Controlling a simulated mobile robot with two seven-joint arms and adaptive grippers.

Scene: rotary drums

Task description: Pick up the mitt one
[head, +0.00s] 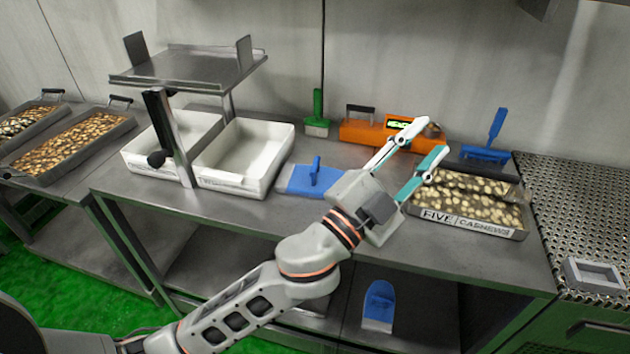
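A blue piece with a rounded top and a pale lower edge (379,302) lies on the lower shelf in the head view. It may be the mitt, but I cannot tell for sure; nothing else in view looks clearly like a mitt. My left gripper (432,139) is open, with its two fingers spread and nothing seen between them. It is above the tabletop, near the cashew tray and in front of the orange device, well above and apart from the blue piece. My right gripper is out of view.
A tray marked "FIVE CASHEWS" (466,224) stands right of my gripper. An orange device (370,132), a green brush (317,116), a blue brush (487,153), a blue scraper (300,181) and white bins (244,183) share the table (440,255). A perforated surface (580,215) lies at right.

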